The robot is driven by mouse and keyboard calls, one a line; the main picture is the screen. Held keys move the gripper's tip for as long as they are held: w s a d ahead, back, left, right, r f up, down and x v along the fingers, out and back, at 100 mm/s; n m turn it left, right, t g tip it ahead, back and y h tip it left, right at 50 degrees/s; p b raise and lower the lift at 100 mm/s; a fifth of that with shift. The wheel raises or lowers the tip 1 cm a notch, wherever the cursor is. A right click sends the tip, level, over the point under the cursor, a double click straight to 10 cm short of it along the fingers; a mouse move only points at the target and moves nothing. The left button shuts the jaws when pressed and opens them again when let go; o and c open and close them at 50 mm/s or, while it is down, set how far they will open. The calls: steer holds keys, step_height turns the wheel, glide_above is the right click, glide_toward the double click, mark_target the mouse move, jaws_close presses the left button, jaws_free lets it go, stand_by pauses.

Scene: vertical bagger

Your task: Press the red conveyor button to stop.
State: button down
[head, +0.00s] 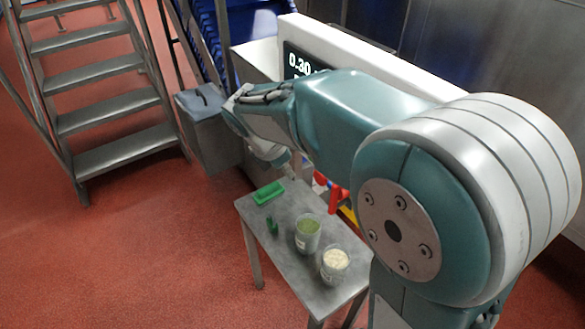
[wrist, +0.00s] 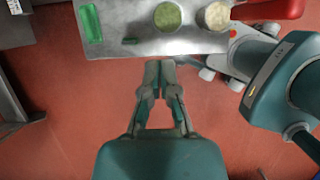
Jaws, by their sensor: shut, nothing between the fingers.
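I cannot make out the red conveyor button in either view. My gripper (wrist: 160,68) is shut and empty in the wrist view, its fingertips together over the red floor just off the edge of the metal table (wrist: 120,15). In the head view my gripper (head: 291,172) is small and partly hidden at the far end of my arm, near the table's back end. My arm hides much of the machine behind it.
The table holds a green tray (head: 269,193), a small green item (head: 272,227), a cup of green contents (head: 308,234) and a cup of pale contents (head: 335,265). A display (head: 300,63), metal stairs (head: 110,100) and a grey bin (head: 207,125) stand beyond. Red floor at left is clear.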

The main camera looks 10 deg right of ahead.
mark_target(318, 176)
steer(key=w+d+f, duration=0.2)
steer(key=d+f, duration=0.4)
steer(key=f, duration=0.1)
steer(key=shift+w+d, duration=0.2)
steer(key=shift+w, duration=0.1)
steer(key=shift+w+d+r, duration=0.1)
steer(key=shift+w+d, duration=0.3)
steer(key=shift+d, duration=0.45)
steer(key=shift+a, duration=0.1)
